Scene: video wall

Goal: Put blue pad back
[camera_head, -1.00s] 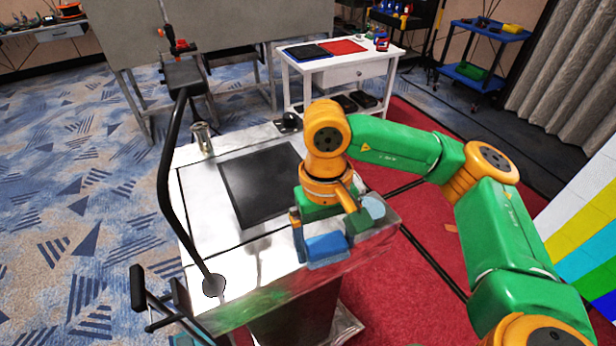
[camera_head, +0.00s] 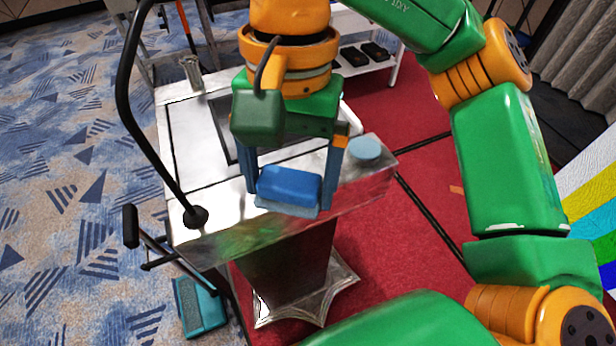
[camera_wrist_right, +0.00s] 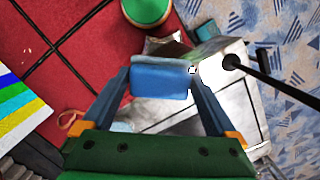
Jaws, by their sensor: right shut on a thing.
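The blue pad (camera_head: 290,184) is a small block with a darker blue top and a paler grey-blue lower layer. My right gripper (camera_head: 290,196) is shut on it, with one finger at each end. The pad shows over the front edge of the shiny metal lectern (camera_head: 212,238); it seems raised, though the gap is hard to judge. In the right wrist view the pad (camera_wrist_right: 160,78) sits between both fingertips. My gripper and arm hide much of the lectern's dark panel (camera_head: 220,140). My left gripper is not in view.
A pale blue round disc (camera_head: 366,148) lies on the lectern's right part. A black gooseneck (camera_head: 152,140) rises from its left side. A clear glass (camera_head: 192,73) stands at the back left. A teal object (camera_head: 200,306) is on the floor. Red carpet (camera_head: 390,240) lies right.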

